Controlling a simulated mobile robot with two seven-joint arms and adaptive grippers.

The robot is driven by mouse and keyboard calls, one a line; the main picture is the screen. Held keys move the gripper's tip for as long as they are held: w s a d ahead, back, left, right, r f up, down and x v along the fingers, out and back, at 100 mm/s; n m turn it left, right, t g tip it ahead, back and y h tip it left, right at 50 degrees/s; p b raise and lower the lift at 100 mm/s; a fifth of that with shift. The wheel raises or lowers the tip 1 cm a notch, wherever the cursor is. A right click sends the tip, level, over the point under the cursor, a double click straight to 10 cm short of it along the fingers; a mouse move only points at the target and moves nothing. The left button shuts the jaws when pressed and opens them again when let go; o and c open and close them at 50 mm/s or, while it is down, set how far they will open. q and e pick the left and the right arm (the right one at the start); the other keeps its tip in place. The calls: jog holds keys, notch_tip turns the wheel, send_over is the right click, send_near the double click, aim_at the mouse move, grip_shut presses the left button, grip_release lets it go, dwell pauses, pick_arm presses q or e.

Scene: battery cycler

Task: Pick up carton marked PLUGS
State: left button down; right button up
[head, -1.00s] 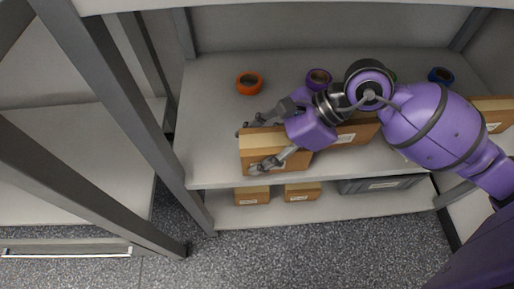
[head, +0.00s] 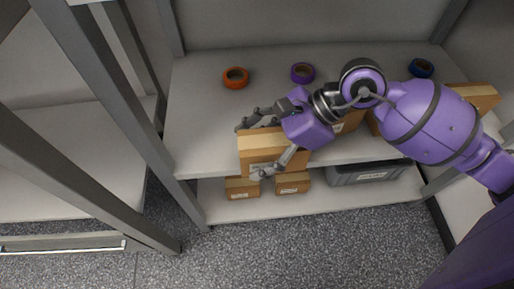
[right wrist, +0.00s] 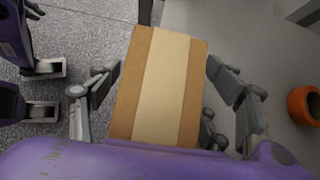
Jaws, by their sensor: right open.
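A brown carton with a pale tape strip along its top (head: 262,139) is at the front left of the middle shelf (head: 205,120). In the head view its lower front overlaps the shelf's front edge. The label on its front is too small to read. My right gripper (head: 250,150) is around the carton, one finger on each side. In the right wrist view, the open fingers (right wrist: 165,82) straddle the carton (right wrist: 158,90), their tips close to its sides; contact is unclear.
Orange (head: 236,77), purple (head: 302,72) and blue (head: 421,68) tape rolls lie farther back. Another carton (head: 474,97) is at the right, partly behind my arm. Below are two small cartons (head: 242,188) (head: 292,183) and a grey bin (head: 366,173). A rack post (head: 120,100) stands left.

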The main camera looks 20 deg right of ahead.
jog(key=shift+r, duration=0.1)
jog(key=v, duration=1.1)
jog(key=shift+d+r, duration=0.2)
jog(key=shift+d, duration=0.05)
jog(key=shift+r, duration=0.1)
jog(key=shift+d, duration=0.1)
